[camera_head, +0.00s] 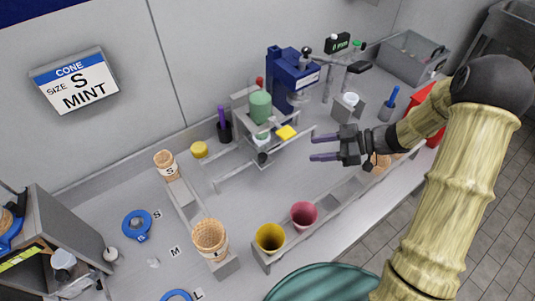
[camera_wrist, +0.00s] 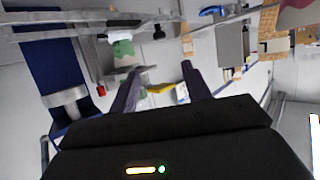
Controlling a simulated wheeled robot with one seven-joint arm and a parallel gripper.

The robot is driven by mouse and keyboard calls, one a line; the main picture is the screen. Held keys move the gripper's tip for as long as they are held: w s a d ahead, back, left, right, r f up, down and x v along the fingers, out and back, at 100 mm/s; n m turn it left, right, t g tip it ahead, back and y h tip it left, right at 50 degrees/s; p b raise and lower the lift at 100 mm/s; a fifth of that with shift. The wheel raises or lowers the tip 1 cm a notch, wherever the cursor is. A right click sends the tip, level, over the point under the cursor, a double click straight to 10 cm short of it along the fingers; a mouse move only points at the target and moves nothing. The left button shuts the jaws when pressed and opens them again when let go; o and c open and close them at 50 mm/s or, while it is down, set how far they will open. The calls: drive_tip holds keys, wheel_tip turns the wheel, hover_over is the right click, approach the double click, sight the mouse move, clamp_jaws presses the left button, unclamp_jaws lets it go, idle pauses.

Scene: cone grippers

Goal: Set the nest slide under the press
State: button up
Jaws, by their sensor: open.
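The press (camera_head: 290,75) is dark blue and stands at the back of the counter; in the wrist view its blue body (camera_wrist: 48,68) is at the left. In front of it, grey rails (camera_head: 235,175) run across the counter, with a yellow tab (camera_head: 286,132) near their right end. The tab seems to belong to the nest slide, but I cannot tell its full outline. My gripper (camera_head: 312,149) is open and empty, to the right of the tab and pointing left. In the wrist view the tab (camera_wrist: 160,88) shows between the fingers (camera_wrist: 166,68).
A yellow cup (camera_head: 270,238) and a pink cup (camera_head: 304,214) stand in a front rack. Cones (camera_head: 210,238) stand in a holder at left. A purple-handled tool (camera_head: 223,125) stands behind the rails. A grey bin (camera_head: 411,56) is at back right.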

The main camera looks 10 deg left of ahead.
sight(264, 155)
drive_tip(key=p+x, duration=0.2)
drive_tip(key=x, duration=1.4)
drive_tip(key=shift+f, duration=0.15)
drive_tip(key=shift+w+d, duration=0.1)
clamp_jaws()
